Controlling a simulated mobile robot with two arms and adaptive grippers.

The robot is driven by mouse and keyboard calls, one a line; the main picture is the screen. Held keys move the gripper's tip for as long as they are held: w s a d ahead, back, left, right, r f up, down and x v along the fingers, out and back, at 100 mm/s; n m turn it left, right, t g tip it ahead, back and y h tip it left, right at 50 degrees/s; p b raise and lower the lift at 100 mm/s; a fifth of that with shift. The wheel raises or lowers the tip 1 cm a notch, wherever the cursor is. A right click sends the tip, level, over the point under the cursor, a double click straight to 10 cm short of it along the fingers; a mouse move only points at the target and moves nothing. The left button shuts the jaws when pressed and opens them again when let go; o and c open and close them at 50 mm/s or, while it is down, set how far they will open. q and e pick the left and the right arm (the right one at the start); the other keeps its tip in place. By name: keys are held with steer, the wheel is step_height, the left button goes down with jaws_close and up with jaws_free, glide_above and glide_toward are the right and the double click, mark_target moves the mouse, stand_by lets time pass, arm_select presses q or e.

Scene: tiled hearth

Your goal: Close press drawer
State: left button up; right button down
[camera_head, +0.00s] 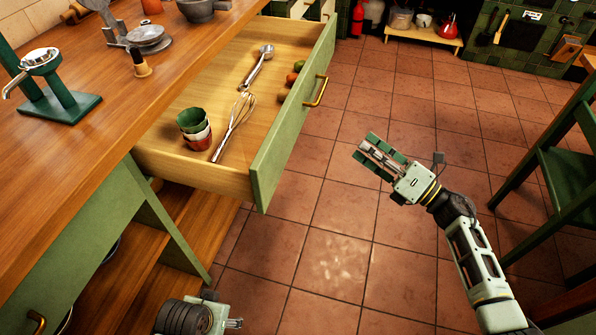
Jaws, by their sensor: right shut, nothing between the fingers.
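The drawer (290,125) stands pulled out from the wooden counter, with a green front panel and a brass handle (317,90). Inside lie a whisk (234,124), a metal scoop (257,66), stacked green and red cups (194,127) and several small round items near the front. My right gripper (374,154) is shut and empty, in front of the drawer and to the right of its panel, apart from it.
The counter (75,130) holds a green stand (58,105) with a metal part, a tamper-like tool (139,66) and a grey bowl. A green chair (568,170) stands at the right. The tiled floor (330,215) before the drawer is clear.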

steer(key=s+a+r+n+g+y+b, duration=0.1)
steer(key=s+a+n+g+b, duration=0.2)
steer(key=n, duration=0.4)
steer(key=s+a+r+n+g+y+b, duration=0.1)
steer(key=s+n+g+b, duration=0.1)
steer(key=n+g, duration=0.35)
arm_select(q)
steer(key=shift+t, duration=0.3)
steer(key=v, duration=0.5)
steer(key=shift+a+r, duration=0.15)
steer(key=shift+r, duration=0.25)
arm_select(e)
steer(key=n, duration=0.2)
glide_toward(286, 143)
steer(key=shift+t, duration=0.35)
steer(key=x, duration=0.7)
steer(key=shift+s+a+r, duration=0.1)
steer(key=shift+s, duration=0.2)
steer(key=shift+a, duration=0.1)
